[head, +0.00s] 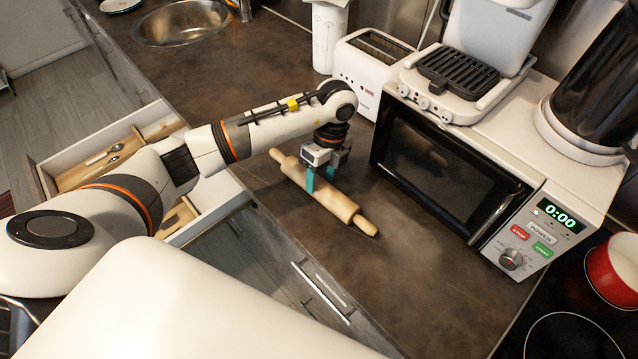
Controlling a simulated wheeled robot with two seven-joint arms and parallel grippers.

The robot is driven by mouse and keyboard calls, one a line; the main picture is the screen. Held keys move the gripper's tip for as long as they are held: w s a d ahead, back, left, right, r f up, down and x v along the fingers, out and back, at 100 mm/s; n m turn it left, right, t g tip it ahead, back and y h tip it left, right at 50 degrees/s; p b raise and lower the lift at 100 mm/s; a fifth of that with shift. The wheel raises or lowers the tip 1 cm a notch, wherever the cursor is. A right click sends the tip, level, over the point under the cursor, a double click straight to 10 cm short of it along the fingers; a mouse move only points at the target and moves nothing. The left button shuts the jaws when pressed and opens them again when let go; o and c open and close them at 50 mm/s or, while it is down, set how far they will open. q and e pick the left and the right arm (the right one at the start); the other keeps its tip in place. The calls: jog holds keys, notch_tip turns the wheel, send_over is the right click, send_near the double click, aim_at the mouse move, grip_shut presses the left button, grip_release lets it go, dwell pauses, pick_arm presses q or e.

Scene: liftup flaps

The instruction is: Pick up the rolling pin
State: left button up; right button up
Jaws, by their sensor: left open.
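A light wooden rolling pin (340,204) lies on the dark countertop (410,260), slanting from upper left to lower right. My left gripper (320,180) points down over the middle of the rolling pin. Its teal fingertips are open, with one on the near side of the pin and the other toward its far side, partly hidden. I cannot tell whether the fingers touch the pin. My right gripper is not in view.
A microwave (440,165) with a grill on top stands right of the pin, and a white toaster (370,68) stands behind it. An open drawer (75,178) with utensils juts out at left. A red pot (612,268) is at far right. The counter in front of the microwave is clear.

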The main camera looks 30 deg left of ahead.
pick_arm(q)
jog(key=shift+s+a+f, duration=0.1)
jog(key=shift+s+f, duration=0.05)
jog(key=shift+f, duration=0.5)
jog(key=shift+s+f, duration=0.1)
jog(key=shift+f, duration=0.55)
jog(key=c, duration=1)
